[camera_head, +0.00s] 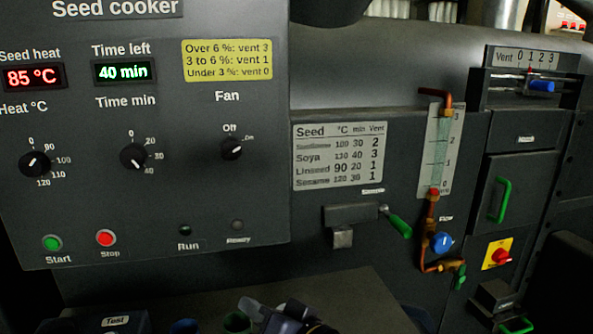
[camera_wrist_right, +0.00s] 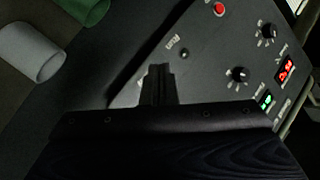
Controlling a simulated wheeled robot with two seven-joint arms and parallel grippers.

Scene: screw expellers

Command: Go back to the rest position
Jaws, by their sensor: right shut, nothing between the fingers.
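My right gripper (camera_head: 285,318) shows at the bottom middle of the head view, low in front of the dark machine and below the seed cooker panel (camera_head: 140,200). In the right wrist view its fingers (camera_wrist_right: 158,85) are together with nothing between them. The panel also shows there at the upper right, with its red stop button (camera_wrist_right: 220,10) and knobs. Whether the fingers are apart from the panel is hard to judge, but no contact shows. My left gripper is in neither view.
A green-handled lever (camera_head: 398,225), a blue valve knob (camera_head: 442,243) and a red knob on a yellow plate (camera_head: 501,256) stand out at the right. A white cup-like cylinder (camera_wrist_right: 32,52) and a green one (camera_wrist_right: 85,8) are at the wrist view's upper left.

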